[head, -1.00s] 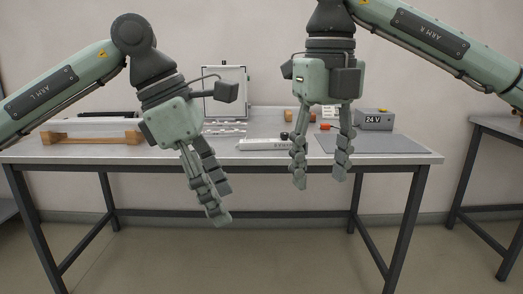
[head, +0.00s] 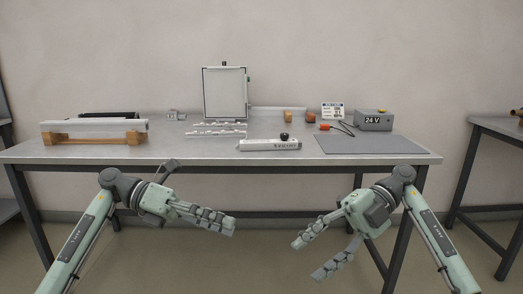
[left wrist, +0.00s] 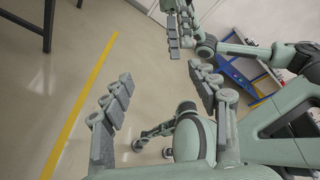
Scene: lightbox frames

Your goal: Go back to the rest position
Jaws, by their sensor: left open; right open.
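My left gripper (head: 222,222) is low in front of the table's front edge in the head view, its fingers pointing right. It is empty.
On the table are a white lightbox frame (head: 225,92), a white tube on a wooden stand (head: 92,139), a labelled white bar (head: 268,145), a 24 V box (head: 373,121) and a grey mat (head: 370,144). Another table (head: 490,125) stands at the right. The floor in front is open.

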